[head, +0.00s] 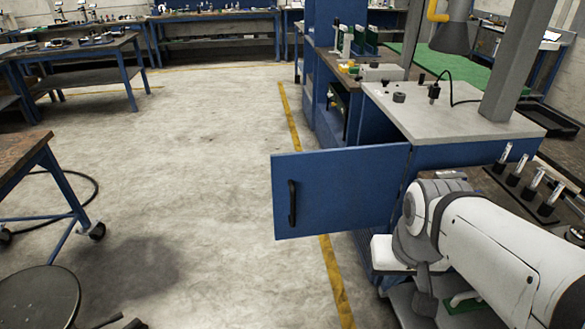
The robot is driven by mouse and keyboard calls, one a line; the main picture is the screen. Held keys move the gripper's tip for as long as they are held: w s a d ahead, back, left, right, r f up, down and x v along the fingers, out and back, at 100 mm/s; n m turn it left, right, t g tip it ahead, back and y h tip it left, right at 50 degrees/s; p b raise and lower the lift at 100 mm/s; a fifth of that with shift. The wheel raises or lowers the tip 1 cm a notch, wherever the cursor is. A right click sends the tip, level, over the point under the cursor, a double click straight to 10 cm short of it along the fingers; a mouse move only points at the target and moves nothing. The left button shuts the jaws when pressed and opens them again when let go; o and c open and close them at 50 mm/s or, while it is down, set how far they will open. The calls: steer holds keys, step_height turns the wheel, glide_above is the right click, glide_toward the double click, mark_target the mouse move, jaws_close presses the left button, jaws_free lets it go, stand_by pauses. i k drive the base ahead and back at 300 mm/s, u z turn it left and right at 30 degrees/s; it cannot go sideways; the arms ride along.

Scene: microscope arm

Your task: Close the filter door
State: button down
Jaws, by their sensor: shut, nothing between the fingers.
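The filter door (335,192) is a flat blue panel with a black vertical handle (292,203) near its left edge. It stands wide open, swung out to the left from the blue cabinet (455,157) under a grey worktop. Its right edge is at the cabinet's front corner, close to my arm. My white and grey arm (490,235) reaches in from the lower right, and its grey joint is just right of the door in the picture. I cannot make out my gripper's fingers; whether the arm touches the door is unclear.
The grey worktop (450,115) carries small dark parts and a cable. A round stool (40,300) and a wheeled table (20,165) stand at the left. The concrete floor (190,180) left of the door is clear, with a yellow line running under the door.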

mark_target(317, 192)
steer(key=z, duration=0.15)
steer(key=i, duration=0.95)
steer(key=u, duration=0.05)
